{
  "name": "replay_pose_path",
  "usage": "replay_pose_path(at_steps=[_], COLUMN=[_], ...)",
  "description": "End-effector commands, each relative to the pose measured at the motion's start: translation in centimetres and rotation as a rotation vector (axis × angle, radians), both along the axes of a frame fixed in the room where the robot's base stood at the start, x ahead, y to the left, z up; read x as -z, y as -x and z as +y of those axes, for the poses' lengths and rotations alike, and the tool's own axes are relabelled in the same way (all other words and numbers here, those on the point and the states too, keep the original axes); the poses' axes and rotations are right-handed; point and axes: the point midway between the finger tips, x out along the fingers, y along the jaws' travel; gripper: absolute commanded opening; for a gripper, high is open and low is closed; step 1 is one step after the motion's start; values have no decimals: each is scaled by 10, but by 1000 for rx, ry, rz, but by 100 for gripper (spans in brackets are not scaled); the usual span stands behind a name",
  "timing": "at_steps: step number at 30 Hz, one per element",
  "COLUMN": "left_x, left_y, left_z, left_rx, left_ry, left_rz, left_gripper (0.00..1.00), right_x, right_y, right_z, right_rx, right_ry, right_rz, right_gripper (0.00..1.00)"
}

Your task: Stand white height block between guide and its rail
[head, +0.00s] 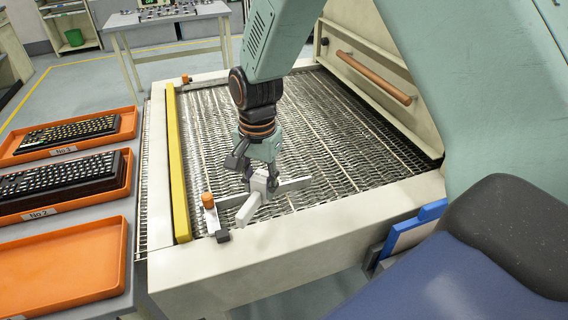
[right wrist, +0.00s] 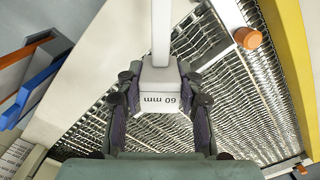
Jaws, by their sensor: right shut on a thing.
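My right gripper (head: 262,178) is shut on the white height block (head: 249,210), above the mesh conveyor near its front left. In the right wrist view the block (right wrist: 160,90) sits between both fingers of the gripper (right wrist: 160,100), with "60 mm" on its face and a narrower white part extending away. In the head view it looks tilted; I cannot tell whether it touches anything below. A yellow bar (head: 178,160) runs along the conveyor's left side, apart from the block. A grey bar (head: 294,186) with an orange knob (head: 208,200) lies beside the block, partly hidden by it and the gripper.
The cream conveyor frame (head: 300,235) borders the mesh (head: 335,140). Orange trays with keyboards (head: 62,178) and an empty orange tray (head: 65,268) stand at the left. Blue-edged panels (head: 408,235) stand at the frame's front right. The mesh behind the gripper is clear.

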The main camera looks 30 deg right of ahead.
Motion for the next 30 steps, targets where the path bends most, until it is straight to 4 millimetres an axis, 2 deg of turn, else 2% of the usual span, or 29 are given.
replay_pose_path(at_steps=[9,15,23,30], left_x=[-19,-24,-21,-6], left_y=[0,0,0,0], left_z=[0,0,0,0], left_rx=[-2,-1,-1,-1], left_ry=[0,0,0,0], left_rz=[1,1,1,0], left_gripper=[49,49,49,49], right_x=[11,19,24,36], right_y=[-19,-24,-27,-27], right_z=[-49,-71,-77,-77], right_rx=[543,751,807,805], right_ry=[16,28,33,33], right_rz=[12,13,11,11], right_gripper=[0,0,0,0])
